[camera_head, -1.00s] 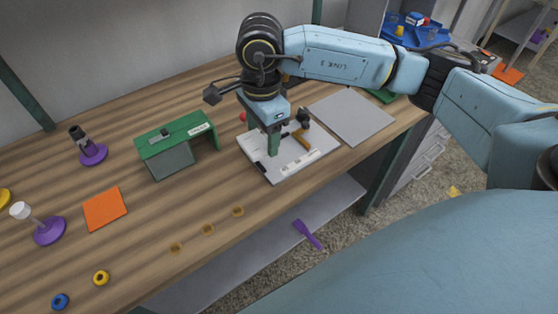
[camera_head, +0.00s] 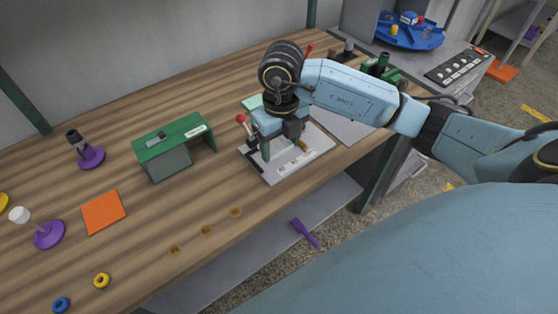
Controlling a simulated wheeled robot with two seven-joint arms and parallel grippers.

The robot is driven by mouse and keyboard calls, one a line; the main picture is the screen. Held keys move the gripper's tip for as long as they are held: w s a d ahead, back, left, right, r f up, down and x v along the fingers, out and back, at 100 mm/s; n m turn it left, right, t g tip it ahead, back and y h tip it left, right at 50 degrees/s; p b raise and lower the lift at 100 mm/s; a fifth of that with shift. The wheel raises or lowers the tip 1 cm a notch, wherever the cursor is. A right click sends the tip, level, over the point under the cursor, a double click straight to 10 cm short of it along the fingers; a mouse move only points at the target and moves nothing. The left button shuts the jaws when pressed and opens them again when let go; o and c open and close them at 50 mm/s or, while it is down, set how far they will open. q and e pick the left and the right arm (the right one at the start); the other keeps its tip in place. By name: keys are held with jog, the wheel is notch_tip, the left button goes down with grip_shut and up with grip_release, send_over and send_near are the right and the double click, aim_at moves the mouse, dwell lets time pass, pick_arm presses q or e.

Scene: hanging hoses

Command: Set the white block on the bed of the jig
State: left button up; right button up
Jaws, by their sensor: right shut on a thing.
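The jig (camera_head: 303,166) is a pale flat plate near the table's front edge, with a red-knobbed lever (camera_head: 241,118) at its left and small dark and tan fittings. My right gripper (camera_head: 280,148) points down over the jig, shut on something. What it holds is mostly hidden by the fingers and looks to be the white block; I cannot make out its outline against the pale plate. I cannot tell whether it touches the bed. My left gripper is not in view.
A green bracket-like stand (camera_head: 175,145) is left of the jig. A grey mat (camera_head: 345,124) lies to the right, partly behind my arm. An orange square (camera_head: 104,212), purple-based posts (camera_head: 49,234) and small rings (camera_head: 101,280) are at left. The front middle is mostly clear.

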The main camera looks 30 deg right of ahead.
aim_at(281, 153)
notch_tip(281, 153, down, 2)
jog(key=shift+f, duration=0.1)
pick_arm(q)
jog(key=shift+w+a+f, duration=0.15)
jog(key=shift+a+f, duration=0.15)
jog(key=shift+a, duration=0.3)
pick_arm(e)
jog(key=shift+f, duration=1.85)
pick_arm(q)
jog(key=shift+b, duration=0.3)
pick_arm(e)
jog(key=shift+f, duration=0.1)
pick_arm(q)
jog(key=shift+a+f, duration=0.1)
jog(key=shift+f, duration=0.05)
pick_arm(e)
jog(key=o, duration=0.9)
jog(key=shift+o, duration=0.2)
